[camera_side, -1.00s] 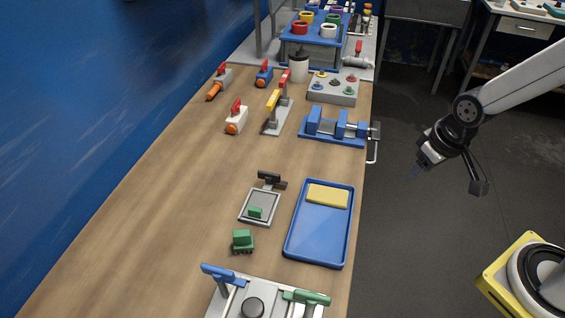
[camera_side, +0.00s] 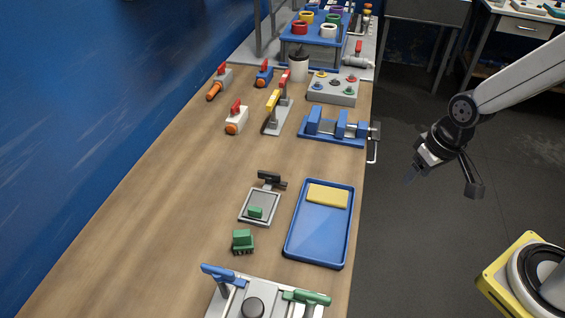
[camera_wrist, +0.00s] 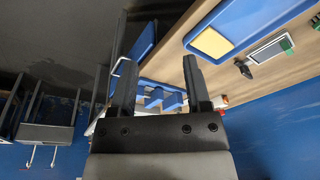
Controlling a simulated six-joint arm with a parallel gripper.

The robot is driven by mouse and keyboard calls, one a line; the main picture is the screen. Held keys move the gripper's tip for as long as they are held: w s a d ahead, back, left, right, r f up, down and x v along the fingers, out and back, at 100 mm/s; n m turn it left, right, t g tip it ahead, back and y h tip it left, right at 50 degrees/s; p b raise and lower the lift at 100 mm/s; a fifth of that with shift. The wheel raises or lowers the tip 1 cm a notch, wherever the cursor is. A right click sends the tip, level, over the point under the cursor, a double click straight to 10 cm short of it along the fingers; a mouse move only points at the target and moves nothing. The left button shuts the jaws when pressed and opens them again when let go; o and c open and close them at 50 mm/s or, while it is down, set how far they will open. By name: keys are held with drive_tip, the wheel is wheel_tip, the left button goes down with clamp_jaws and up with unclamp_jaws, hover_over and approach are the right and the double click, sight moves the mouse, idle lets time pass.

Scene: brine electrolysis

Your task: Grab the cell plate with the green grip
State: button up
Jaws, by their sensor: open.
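The flat grey cell plate (camera_side: 263,201) with a small green grip (camera_side: 255,212) lies on the wooden table, left of the blue tray. A black handle or clamp piece (camera_side: 271,179) is at its far end. In the wrist view the plate (camera_wrist: 268,52) and its green grip (camera_wrist: 287,44) show at the upper right, beyond the tray. My gripper (camera_side: 410,177) is over the floor, off the table's right edge, well apart from the plate. Its two dark fingers (camera_wrist: 160,82) are spread and empty in the wrist view.
The blue tray (camera_side: 315,244) holds a yellow block (camera_side: 327,196) and lies between my gripper and the plate. A green brush-like block (camera_side: 243,240) is near the plate. A blue vise (camera_side: 335,127) sits at the table edge. The table's left part is clear.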

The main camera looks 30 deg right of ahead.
drive_tip(key=a+f+m+g+y, duration=0.35)
drive_tip(key=a+m+y, duration=0.6)
drive_tip(key=a, duration=0.75)
drive_tip(key=m+t, duration=0.9)
drive_tip(key=m, duration=0.6)
approach(259, 210)
drive_tip(key=shift+s+a+r+y, duration=0.1)
drive_tip(key=shift+s+a+y, duration=0.25)
drive_tip(key=shift+s+a, duration=0.65)
drive_tip(key=shift+w+d+f+m+t+h, duration=0.4)
drive_tip(key=shift+w+f+m+t+h, duration=0.15)
drive_tip(key=shift+w+m+t, duration=0.3)
drive_tip(key=shift+x, duration=1.2)
drive_tip(key=shift+a, duration=0.1)
drive_tip(key=shift+x, duration=2.55)
